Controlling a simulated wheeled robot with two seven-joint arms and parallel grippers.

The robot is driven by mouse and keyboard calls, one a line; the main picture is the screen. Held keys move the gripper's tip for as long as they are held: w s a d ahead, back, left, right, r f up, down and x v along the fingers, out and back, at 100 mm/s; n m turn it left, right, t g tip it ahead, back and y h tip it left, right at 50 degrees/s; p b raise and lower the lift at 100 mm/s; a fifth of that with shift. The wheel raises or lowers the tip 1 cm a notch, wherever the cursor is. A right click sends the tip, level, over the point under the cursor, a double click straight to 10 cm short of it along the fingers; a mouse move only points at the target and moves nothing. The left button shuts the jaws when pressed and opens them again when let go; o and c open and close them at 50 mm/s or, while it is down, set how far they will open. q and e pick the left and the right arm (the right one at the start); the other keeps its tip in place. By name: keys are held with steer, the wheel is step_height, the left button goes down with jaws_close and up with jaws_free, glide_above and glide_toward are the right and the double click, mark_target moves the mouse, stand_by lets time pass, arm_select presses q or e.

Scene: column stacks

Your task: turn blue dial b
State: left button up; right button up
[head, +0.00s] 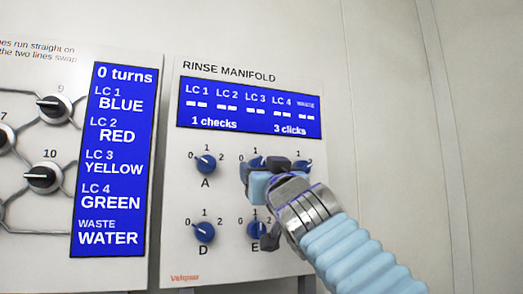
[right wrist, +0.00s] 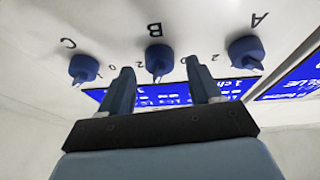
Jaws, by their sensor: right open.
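Blue dial B (right wrist: 159,60) sits on the rinse manifold panel, the middle of the upper row. In the right wrist view its pointer aims roughly straight down, with digits 0 and 2 to its sides. In the head view only a bit of dial B (head: 256,161) shows; its letter is hidden. My right gripper (right wrist: 160,68) is open and empty, its fingers to either side of dial B in that view. Whether they reach around it I cannot tell. In the head view the gripper (head: 262,168) covers the area between the rows. My left gripper is not in view.
Dial A (right wrist: 246,52) and dial C (right wrist: 83,68) flank it. Dials D (head: 204,232) and E (head: 256,229) are below, E partly covered. The blue display (head: 250,107) reads 1 checks, 3 clicks. A second panel (head: 160,90) stands left. Bare wall lies right.

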steer(key=shift+w+a+r, duration=0.15)
steer(key=shift+w+r, duration=0.05)
steer(key=shift+w, duration=0.35)
steer(key=c, duration=1)
steer(key=shift+w+d+r+n+y+p, duration=0.15)
steer(key=shift+n+y+p, duration=0.25)
steer(key=shift+n, duration=0.2)
steer(key=shift+s+d+r+n+y+p, duration=0.15)
steer(key=shift+n+y+p, duration=0.2)
steer(key=shift+n, duration=0.25)
steer(key=n+g+y+p, duration=0.1)
steer(key=n+p, duration=0.1)
steer(key=n, duration=0.1)
steer(key=shift+w+y, duration=0.1)
steer(key=shift+y, duration=0.15)
steer(key=shift+f+n+y, duration=0.25)
steer(key=shift+n+y, duration=0.05)
steer(key=shift+n, duration=0.5)
